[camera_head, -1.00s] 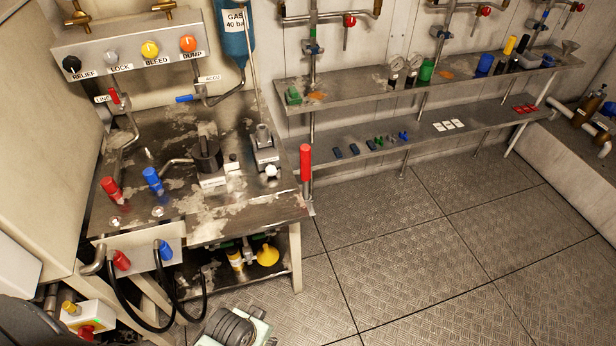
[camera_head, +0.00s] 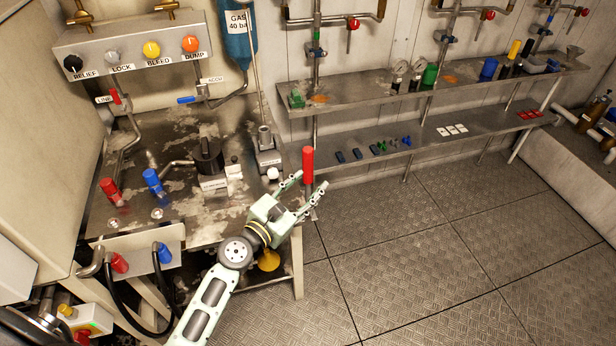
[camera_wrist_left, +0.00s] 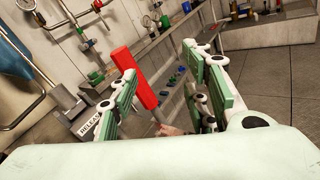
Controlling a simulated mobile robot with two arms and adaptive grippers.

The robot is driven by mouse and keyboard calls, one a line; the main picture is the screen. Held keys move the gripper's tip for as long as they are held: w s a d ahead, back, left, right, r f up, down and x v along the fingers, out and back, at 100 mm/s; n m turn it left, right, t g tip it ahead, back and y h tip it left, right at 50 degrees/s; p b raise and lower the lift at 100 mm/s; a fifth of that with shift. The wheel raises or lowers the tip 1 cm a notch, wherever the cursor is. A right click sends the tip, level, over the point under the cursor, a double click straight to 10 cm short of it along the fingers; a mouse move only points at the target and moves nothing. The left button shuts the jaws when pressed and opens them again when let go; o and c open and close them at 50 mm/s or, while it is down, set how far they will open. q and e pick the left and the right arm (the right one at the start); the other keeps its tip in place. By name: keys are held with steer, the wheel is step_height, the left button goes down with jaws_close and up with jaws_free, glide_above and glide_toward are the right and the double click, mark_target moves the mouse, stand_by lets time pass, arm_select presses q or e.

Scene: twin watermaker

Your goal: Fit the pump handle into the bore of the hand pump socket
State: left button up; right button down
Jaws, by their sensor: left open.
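The pump handle, with a red grip (camera_head: 308,165), stands upright at the right edge of the steel bench. It also shows in the left wrist view (camera_wrist_left: 133,75), between the finger pads. My left gripper (camera_head: 311,186) is open, its fingers reaching toward the red grip from the front; I cannot tell whether a pad touches it. The open fingers also show in the left wrist view (camera_wrist_left: 160,80). A grey block with a short upright cylinder, which looks like the hand pump socket (camera_head: 267,152), sits on the bench left of the handle. Its bore is not clear. My right gripper is out of view.
The steel bench (camera_head: 195,228) carries a dark cylinder (camera_head: 208,157), red and blue valve handles, and pipes. Two wall shelves with small parts run to the right, the lower one (camera_head: 430,143) behind the handle. The floor at right is clear.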

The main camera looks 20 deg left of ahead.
mark_target(305, 161)
arm_select(q)
steer(key=w+a+n+y, duration=0.1)
steer(key=n, duration=0.1)
steer(key=w+a+n+t+y, duration=0.1)
steer(key=a+n, duration=0.1)
steer(key=shift+w+a+n, duration=0.1)
steer(key=shift+w+n, duration=0.05)
steer(key=shift+n, duration=0.15)
steer(key=shift+w+a+r+n, duration=0.1)
steer(key=shift+w+a+n, duration=0.05)
steer(key=shift+w+n, duration=0.2)
steer(key=x, duration=0.7)
steer(key=shift+w+a+b, duration=0.15)
steer(key=shift+b, duration=0.15)
jaws_close()
steer(key=shift+r, duration=0.15)
